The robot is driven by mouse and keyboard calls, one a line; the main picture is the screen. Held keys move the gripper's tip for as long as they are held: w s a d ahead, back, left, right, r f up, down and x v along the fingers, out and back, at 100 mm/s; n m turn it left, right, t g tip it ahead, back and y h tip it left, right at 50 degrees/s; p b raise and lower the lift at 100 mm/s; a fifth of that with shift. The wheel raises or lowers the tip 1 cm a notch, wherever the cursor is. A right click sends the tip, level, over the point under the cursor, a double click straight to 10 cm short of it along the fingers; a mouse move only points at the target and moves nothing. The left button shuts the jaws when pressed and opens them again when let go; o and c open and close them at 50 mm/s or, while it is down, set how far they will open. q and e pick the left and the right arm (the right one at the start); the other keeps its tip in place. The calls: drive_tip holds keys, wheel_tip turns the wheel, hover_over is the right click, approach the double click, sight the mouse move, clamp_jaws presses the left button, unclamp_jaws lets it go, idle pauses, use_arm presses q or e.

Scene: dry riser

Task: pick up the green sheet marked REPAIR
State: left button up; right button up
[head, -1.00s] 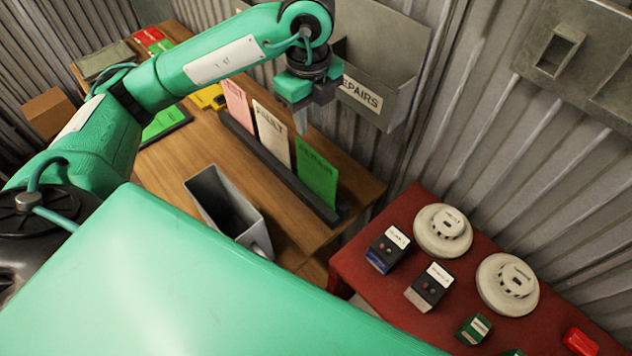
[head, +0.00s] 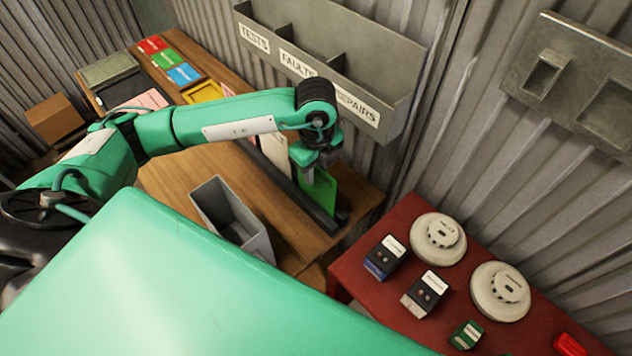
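The green sheet (head: 322,195) stands upright at the right end of a dark slotted rack (head: 292,190) on the wooden table. Its lettering is hidden or too small to read now. My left gripper (head: 308,176) points down at the sheet's top edge, and its fingers overlap the sheet in the head view. I cannot tell whether they are open around it or shut on it. My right gripper is not in view.
A cream sheet (head: 272,152) stands behind my arm in the same rack. A grey wall holder (head: 345,50) labelled TESTS, FAULTS and REPAIRS hangs close behind. A grey open bin (head: 232,218) stands in front. A red table (head: 385,220) with detectors is at right.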

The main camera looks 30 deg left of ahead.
use_arm(q)
drive_tip(key=shift+f, duration=1)
drive_tip(key=shift+c, duration=0.2)
clamp_jaws()
drive_tip(key=shift+r, duration=0.15)
